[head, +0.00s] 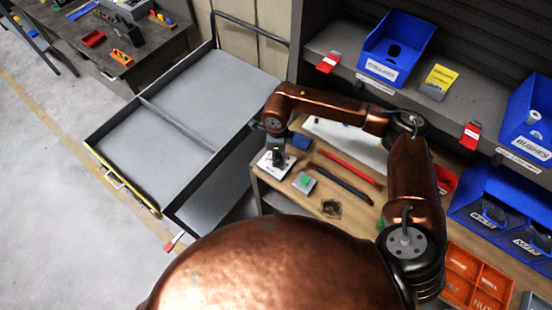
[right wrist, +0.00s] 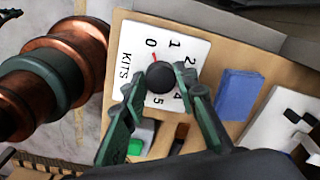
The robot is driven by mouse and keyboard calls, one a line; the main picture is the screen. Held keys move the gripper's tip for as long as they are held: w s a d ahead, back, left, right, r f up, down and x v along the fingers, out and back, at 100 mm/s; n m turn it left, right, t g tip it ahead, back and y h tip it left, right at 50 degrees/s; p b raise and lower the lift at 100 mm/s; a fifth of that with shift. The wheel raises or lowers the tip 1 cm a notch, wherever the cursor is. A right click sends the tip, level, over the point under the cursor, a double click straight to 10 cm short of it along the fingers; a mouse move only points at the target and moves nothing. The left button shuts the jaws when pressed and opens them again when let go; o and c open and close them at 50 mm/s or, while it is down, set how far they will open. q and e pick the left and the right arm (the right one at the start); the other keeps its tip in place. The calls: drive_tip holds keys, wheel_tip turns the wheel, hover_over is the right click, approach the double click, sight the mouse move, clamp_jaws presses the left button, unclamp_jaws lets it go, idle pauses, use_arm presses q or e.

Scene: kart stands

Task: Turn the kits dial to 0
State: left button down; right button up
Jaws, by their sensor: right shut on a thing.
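The kits dial is a white plate (right wrist: 190,45) marked KITS with numbers around a round black knob (right wrist: 160,77). Its red pointer (right wrist: 154,57) points at or very near the 0. In the head view the plate (head: 266,165) lies near the left edge of the wooden worktop, partly hidden by my gripper. My right gripper (right wrist: 163,88) has its green fingers on either side of the knob and is shut on it; in the head view the gripper (head: 277,160) reaches down over the plate. My left gripper is not in view.
Beside the dial are a grey box with a green button (head: 304,182), a blue block (head: 299,141), a red bar (head: 351,168) and a dark bar (head: 342,184). A grey cart (head: 180,135) stands left. Blue bins (head: 397,45) sit on the shelf behind.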

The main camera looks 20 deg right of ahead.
drive_tip(key=n+b, duration=0.3)
drive_tip(key=shift+f, duration=0.2)
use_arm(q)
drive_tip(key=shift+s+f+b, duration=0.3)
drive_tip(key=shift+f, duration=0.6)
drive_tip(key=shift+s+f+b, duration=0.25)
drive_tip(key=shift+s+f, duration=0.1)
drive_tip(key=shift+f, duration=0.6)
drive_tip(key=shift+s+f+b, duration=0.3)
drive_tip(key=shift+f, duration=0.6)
use_arm(e)
drive_tip(key=shift+r+n, duration=0.15)
drive_tip(key=shift+n, duration=1.05)
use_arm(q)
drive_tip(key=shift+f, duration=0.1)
use_arm(e)
drive_tip(key=shift+r, duration=0.1)
drive_tip(key=o, duration=1.1)
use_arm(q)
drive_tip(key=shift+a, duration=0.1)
use_arm(e)
drive_tip(key=shift+o, duration=0.2)
wheel_tip(320, 180, up, 12)
drive_tip(key=shift+s, duration=0.2)
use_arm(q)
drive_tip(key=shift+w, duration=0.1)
